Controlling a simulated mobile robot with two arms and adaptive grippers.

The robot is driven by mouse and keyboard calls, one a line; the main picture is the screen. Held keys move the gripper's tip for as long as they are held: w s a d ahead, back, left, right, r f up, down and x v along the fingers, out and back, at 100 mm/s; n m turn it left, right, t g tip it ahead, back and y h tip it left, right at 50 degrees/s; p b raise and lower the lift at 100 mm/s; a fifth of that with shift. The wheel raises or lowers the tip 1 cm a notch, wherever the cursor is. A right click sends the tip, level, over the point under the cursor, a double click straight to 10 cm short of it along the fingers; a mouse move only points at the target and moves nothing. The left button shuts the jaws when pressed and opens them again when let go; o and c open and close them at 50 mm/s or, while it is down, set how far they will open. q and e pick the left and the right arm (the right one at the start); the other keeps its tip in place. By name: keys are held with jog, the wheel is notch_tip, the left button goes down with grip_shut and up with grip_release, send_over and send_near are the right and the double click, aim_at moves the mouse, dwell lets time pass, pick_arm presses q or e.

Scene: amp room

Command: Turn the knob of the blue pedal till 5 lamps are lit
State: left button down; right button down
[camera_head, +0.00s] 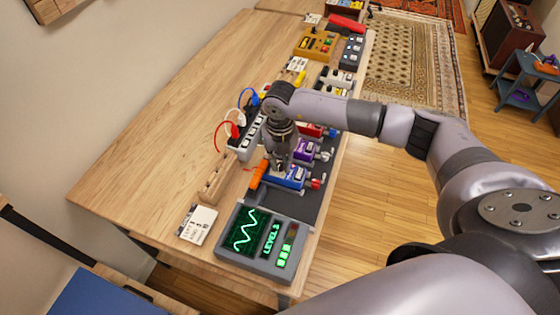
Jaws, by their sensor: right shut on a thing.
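The blue pedal (293,181) sits on the dark mat (314,203) near the table's front edge, with an orange part on its left and a red part on its right. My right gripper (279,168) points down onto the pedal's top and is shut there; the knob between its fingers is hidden. A grey meter box (262,267) stands in front, with a green wave, a level readout that seems to say 3, and a column of lamps (286,247). The lower lamps glow green, seemingly 3; the upper ones look dark. My left gripper is out of view.
A purple pedal (304,154) stands just behind the blue one. A power strip (249,141) with red, white and blue cables lies to the left. A wooden block (214,184) and a card (198,224) lie on the table. The table's left part is clear.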

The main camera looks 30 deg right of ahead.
aim_at(281, 165)
jog(key=c, duration=1.5)
grip_release()
jog(key=shift+r, duration=0.1)
jog(key=shift+r, duration=3.9)
jog(key=shift+s+d, duration=0.1)
